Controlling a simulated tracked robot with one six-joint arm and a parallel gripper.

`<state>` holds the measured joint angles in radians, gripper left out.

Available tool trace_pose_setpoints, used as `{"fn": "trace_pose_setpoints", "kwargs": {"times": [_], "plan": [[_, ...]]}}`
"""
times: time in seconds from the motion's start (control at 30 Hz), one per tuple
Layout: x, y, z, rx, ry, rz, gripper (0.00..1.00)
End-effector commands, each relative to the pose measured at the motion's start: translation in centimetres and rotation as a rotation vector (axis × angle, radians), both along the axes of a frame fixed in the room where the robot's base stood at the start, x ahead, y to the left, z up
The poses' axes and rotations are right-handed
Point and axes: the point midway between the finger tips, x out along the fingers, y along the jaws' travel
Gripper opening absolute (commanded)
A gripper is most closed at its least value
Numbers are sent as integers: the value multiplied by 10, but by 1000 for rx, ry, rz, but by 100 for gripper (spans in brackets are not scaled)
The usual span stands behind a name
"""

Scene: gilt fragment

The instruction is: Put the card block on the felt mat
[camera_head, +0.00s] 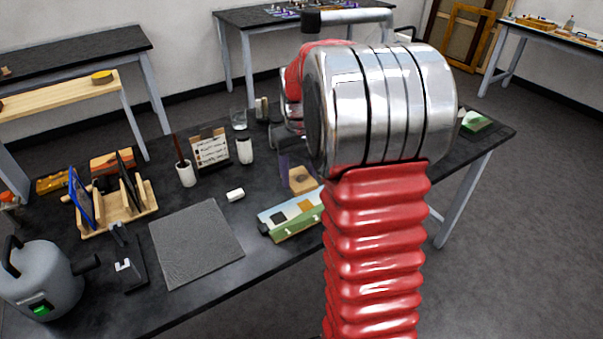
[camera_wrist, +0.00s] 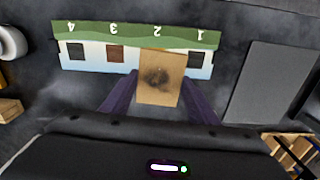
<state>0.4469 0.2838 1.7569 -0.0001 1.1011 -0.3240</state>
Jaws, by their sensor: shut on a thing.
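The card block (camera_wrist: 160,70), a tan block with a dark smudge on its face, is between the purple fingers of my gripper (camera_wrist: 159,82), which is shut on it. In the wrist view it overlaps position 2 of a green-and-white numbered holder (camera_wrist: 86,35). In the head view the block (camera_head: 303,181) shows just above and behind the holder, partly hidden by my arm and finger. The felt mat (camera_head: 196,243) is a flat grey square, bare, left of the holder on the dark table; it also shows in the wrist view (camera_wrist: 268,85), at right.
A small white block (camera_head: 235,194) lies between mat and holder. A wooden rack (camera_head: 118,213), a black stand (camera_head: 128,262) and a grey kettle-like vessel (camera_head: 42,280) stand left of the mat. A white cup (camera_head: 186,174), a label card (camera_head: 211,150) and a jar (camera_head: 245,150) stand behind it.

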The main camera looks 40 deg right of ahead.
Motion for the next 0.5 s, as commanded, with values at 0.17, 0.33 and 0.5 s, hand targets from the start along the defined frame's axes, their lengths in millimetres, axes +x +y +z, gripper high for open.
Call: {"fn": "trace_pose_setpoints", "kwargs": {"times": [0.17,0.33,0.5], "plan": [[14,15,-8,0,1,-43,32],[27,33,-16,0,1,-63,32],[40,57,-26,0,0,-65,32]]}}
